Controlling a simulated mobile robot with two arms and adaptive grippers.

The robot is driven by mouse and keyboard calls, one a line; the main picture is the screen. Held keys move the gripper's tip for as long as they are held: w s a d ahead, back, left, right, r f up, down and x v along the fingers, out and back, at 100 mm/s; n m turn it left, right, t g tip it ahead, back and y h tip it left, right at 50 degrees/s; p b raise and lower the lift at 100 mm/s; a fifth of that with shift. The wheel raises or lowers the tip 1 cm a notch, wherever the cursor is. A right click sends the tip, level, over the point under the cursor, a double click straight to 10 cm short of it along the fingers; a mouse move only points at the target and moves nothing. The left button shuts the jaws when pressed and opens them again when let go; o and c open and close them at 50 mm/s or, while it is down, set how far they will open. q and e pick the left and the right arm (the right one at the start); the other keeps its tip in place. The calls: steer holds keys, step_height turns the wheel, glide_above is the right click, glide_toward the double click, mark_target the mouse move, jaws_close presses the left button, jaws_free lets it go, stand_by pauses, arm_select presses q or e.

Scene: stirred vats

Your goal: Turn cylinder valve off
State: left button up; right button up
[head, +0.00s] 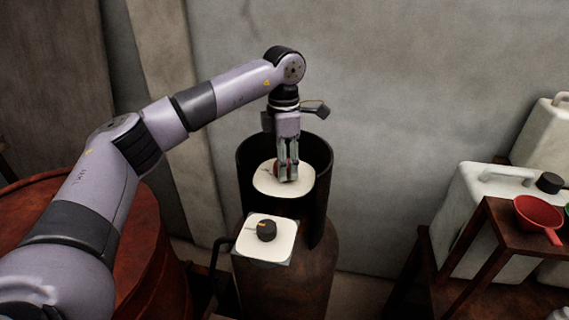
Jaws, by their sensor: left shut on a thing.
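The gas cylinder (290,282) is a rusty brown upright body with a dark curved guard (322,190) around its top. Inside the guard is a white plate (262,183) with a red valve knob (279,168) on it. My left gripper (287,178) points straight down and is shut on the red knob, its fingers partly hiding it. In front, a second white plate (284,237) carries a black knob (266,230) with an orange mark. My left arm reaches in from the left. My right gripper is not in view.
A rusty red drum (140,270) stands at the left. At the right, a brown stand (500,222) holds a red ladle (540,215), with white canisters (470,205) behind it. A grey wall (400,100) closes the back.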

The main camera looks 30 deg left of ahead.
arm_select(q)
steer(key=shift+m, duration=1.6)
steer(key=o, duration=1.2)
steer(key=shift+c, duration=0.2)
step_height(320, 180, up, 12)
steer(key=shift+w, duration=0.25)
